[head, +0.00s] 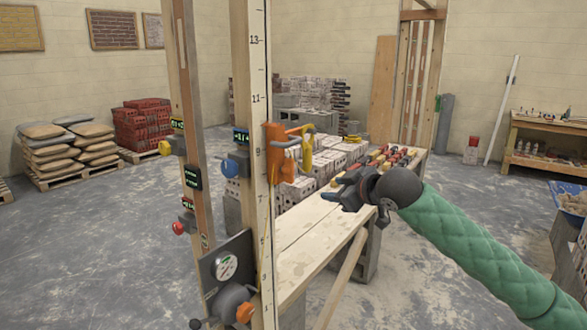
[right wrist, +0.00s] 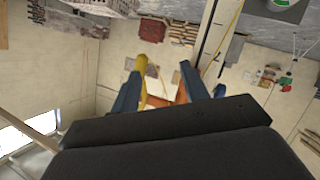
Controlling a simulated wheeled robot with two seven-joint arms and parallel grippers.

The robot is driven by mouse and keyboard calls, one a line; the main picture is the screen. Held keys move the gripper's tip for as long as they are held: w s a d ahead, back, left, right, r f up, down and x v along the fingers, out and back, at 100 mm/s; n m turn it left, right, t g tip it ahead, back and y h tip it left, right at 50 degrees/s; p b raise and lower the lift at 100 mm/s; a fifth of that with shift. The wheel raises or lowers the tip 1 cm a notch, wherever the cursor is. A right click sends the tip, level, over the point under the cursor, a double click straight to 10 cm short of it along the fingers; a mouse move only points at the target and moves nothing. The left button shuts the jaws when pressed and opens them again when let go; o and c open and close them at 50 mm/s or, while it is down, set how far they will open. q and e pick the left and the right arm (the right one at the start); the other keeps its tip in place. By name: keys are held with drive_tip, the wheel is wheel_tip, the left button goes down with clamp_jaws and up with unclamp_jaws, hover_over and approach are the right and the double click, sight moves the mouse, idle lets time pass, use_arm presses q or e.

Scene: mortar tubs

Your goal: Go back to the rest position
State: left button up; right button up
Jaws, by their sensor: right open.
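My right gripper (head: 334,188) is raised at the middle of the head view, above the plank bench. Its arm, in a green padded sleeve, comes in from the right. The right wrist view shows its two blue fingers (right wrist: 165,80) spread apart, with no object clearly held between them. An orange fixture with a yellow part (head: 283,152) is on the marked wooden post (head: 257,90), to the left of the gripper. Yellow and orange parts (right wrist: 181,88) also show by the fingers in the wrist view; I cannot tell their distance. My left gripper is not in view.
The plank bench (head: 325,232) runs below the gripper, with pale blocks (head: 330,160) and red-handled tools (head: 388,156) behind. A second post (head: 185,80) carries coloured knobs. Stacked sacks (head: 65,145) and red bricks (head: 143,125) stand at left.

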drive_tip(key=s+d+f+m+g+h+p, duration=0.1)
drive_tip(key=s+d+f+m+g+h, duration=0.2)
drive_tip(key=s+f, duration=1)
drive_tip(key=s+d+f+m+h, duration=0.2)
drive_tip(key=s+f+m+h, duration=0.2)
drive_tip(key=s+f, duration=0.85)
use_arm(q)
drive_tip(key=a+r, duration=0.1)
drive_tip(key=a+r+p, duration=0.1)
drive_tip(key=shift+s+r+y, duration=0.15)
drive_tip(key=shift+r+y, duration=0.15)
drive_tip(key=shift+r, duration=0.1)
use_arm(e)
drive_tip(key=s+a+f+m+g+y, duration=0.1)
drive_tip(key=s+f+g, duration=0.5)
drive_tip(key=s+f, duration=1.7)
drive_tip(key=shift+a+f+m+g, duration=0.2)
drive_tip(key=shift+a+m+g, duration=0.1)
drive_tip(key=shift+a+m, duration=0.4)
